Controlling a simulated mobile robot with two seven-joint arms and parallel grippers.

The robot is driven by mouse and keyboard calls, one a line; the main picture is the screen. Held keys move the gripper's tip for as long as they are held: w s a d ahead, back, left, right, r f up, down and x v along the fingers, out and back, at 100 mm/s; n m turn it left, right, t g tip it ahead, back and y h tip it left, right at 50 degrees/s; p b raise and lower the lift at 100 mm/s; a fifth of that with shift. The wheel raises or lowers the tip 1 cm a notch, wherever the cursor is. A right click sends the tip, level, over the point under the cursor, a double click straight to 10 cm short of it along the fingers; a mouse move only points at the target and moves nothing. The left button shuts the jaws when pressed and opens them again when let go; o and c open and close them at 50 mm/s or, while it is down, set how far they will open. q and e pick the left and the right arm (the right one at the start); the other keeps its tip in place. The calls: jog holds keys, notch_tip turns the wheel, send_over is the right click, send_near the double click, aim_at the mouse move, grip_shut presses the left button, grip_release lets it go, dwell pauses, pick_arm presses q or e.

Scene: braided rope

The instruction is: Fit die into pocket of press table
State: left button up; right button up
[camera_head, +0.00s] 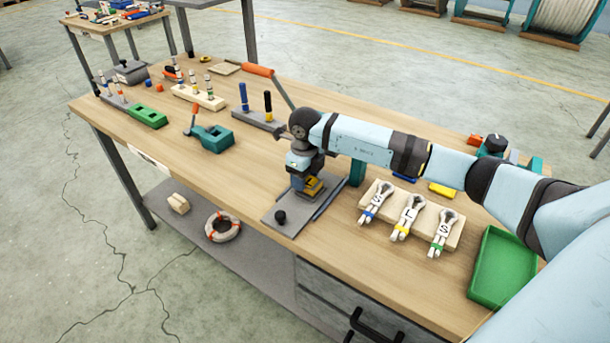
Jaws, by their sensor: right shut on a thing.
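My right gripper (308,182) comes in from the right and points down over the press table. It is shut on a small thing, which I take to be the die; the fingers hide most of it. Yellow and dark parts show at the fingertips. The gripper is low over the plate's back part. The pocket is hidden, and I cannot tell whether the die touches the plate. My left gripper is not in view.
A wooden block (459,238) with several marked pliers-like tools and a green tray (503,268) lie to the right. A teal tool (213,137), a grey block with pegs (258,121) and an orange-handled lever (258,70) stand left and behind. The wooden bench top (210,185) is clear left of the plate.

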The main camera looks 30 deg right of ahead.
jog(key=shift+f+b, duration=0.4)
jog(key=shift+f, duration=0.25)
jog(key=o, duration=1.2)
jog(key=shift+c, duration=0.2)
notch_tip(320, 180, up, 12)
jog(key=b, duration=0.1)
jog(key=shift+a, duration=0.1)
